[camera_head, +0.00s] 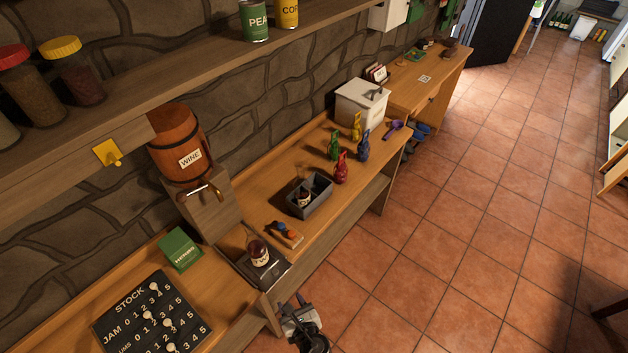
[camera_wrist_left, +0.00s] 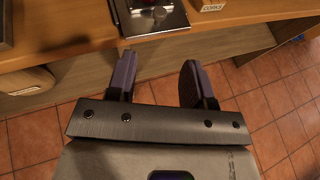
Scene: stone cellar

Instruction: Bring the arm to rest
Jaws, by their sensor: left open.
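My left gripper (camera_head: 300,318) shows at the bottom of the head view, in front of the bench's front edge and above the tiled floor. In the left wrist view its two fingers (camera_wrist_left: 157,80) are spread apart with nothing between them. The wooden bench (camera_wrist_left: 110,38) lies beyond the fingertips, apart from them. My right gripper is not in either view.
A jar with a dark filling (camera_head: 258,252) stands on a dark plate near the gripper, below a wine barrel (camera_head: 172,140).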

